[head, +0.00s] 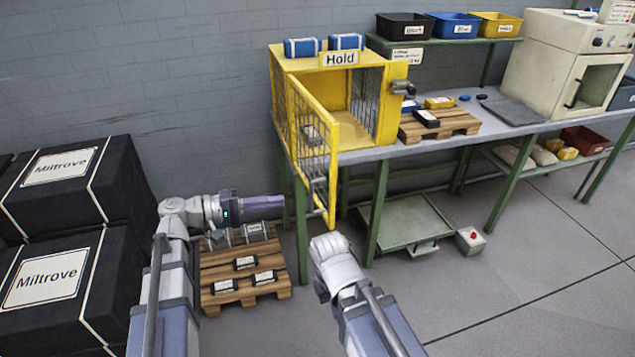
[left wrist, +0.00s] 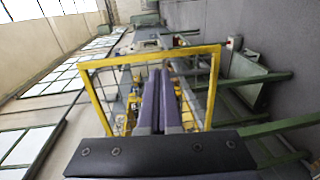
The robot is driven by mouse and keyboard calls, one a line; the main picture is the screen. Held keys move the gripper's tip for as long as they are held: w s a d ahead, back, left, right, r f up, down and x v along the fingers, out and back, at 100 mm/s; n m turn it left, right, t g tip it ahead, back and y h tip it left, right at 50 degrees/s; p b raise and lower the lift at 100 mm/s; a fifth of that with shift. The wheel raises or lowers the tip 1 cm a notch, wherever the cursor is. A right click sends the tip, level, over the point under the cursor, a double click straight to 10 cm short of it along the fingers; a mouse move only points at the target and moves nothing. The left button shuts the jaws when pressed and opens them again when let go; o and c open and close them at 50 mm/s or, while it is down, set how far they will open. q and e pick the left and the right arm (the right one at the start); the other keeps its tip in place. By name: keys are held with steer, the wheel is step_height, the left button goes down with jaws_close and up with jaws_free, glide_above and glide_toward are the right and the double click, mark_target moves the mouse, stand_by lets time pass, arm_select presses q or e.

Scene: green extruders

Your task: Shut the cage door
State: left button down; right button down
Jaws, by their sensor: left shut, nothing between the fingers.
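The yellow cage (head: 392,72) with the "Hold" sign stands on the left end of the workbench. Its mesh door (head: 334,165) is open, swung out toward me from the left side of the front. A dark catch (head: 402,88) sits on the cage's right post. My left gripper (head: 281,202) is shut and empty, to the left of the door's lower part. In the left wrist view, the shut fingers (left wrist: 159,74) point at the yellow door frame (left wrist: 212,90); I cannot tell whether they touch it. My right arm shows at the bottom centre, but its gripper does not show.
A low pallet (head: 275,262) with several parts lies on the floor below my left gripper. Black "Miltrove" boxes (head: 85,190) are stacked at left. A small pallet (head: 440,127) with parts is on the bench right of the cage. A green cart (head: 405,225) stands under the bench.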

mark_target(330, 177)
arm_select(q)
steer(key=shift+n+t+h, duration=0.3)
steer(key=shift+t+h, duration=0.2)
steer(key=shift+t, duration=0.1)
steer(key=x, duration=0.4)
steer(key=w+r+x, duration=0.1)
steer(key=x, duration=0.3)
steer(key=r+x, duration=0.1)
steer(key=x, duration=0.3)
steer(key=shift+w+a, duration=0.15)
steer(key=shift+w, duration=0.15)
